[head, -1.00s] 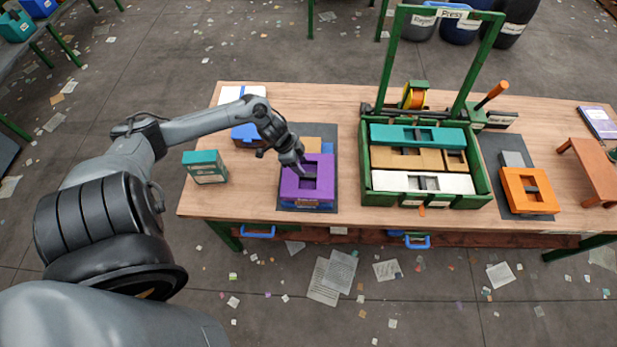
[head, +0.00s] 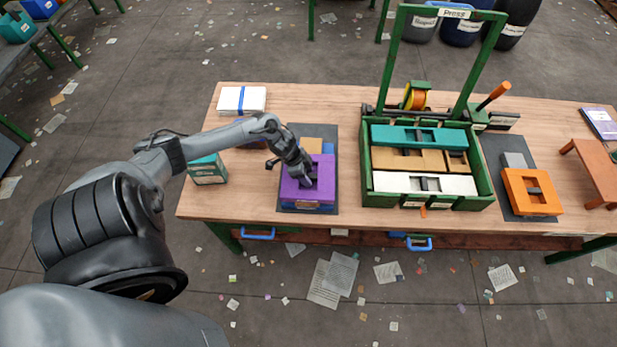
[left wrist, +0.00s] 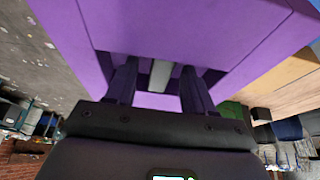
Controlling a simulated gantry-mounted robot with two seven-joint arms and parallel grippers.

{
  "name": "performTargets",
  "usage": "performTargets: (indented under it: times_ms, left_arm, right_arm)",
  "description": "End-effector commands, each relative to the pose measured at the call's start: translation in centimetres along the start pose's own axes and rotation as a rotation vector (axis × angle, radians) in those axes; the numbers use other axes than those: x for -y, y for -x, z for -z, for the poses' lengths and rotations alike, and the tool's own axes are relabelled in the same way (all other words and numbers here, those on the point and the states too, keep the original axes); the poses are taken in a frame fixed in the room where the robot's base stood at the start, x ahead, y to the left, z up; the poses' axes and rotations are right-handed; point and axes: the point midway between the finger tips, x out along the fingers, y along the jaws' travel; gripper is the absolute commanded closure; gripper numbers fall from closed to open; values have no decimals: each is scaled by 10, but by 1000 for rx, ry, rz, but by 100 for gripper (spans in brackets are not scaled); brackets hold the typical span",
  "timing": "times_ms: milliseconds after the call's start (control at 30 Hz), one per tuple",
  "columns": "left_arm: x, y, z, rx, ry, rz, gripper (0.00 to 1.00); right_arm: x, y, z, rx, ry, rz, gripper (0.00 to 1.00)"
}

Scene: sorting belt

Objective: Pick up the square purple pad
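The square purple pad (head: 324,168) lies on top of a stack on the left dark mat. It has a recess in its middle with a grey bar (left wrist: 160,75) across it. My left gripper (head: 308,181) is over this recess, pointing down. In the left wrist view its two fingers (left wrist: 159,84) stand apart, one on each side of the grey bar, with their tips in or at the recess. I see a gap between each finger and the bar. The gripper hides part of the recess in the head view. My right gripper is not in view.
A green press box (head: 482,182) with teal, tan and white pads stands right of the purple pad, under a green frame (head: 389,62). An orange pad (head: 517,197) is on the right mat. A teal box (head: 208,173) stands at the left, close to my arm.

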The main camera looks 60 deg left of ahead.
Motion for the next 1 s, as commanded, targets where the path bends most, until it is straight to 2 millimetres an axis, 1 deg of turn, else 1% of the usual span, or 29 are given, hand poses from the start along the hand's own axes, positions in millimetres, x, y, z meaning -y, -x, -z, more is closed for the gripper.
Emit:
performTargets:
  times_ms: [33,333,367,767,867,1000]
  left_arm:
    - [0,0,0,0,0,0,53]
    - [0,0,0,0,0,0,99]
    - [0,0,0,0,0,0,100]
    - [0,4,1,0,-1,0,100]
    - [0,9,3,0,0,0,100]
    - [1,24,10,-1,-2,2,100]
  right_arm:
    - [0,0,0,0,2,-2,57]
    - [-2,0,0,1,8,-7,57]
    - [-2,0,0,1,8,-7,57]
    - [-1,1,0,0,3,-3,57]
    - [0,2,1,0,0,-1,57]
    - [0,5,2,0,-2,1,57]
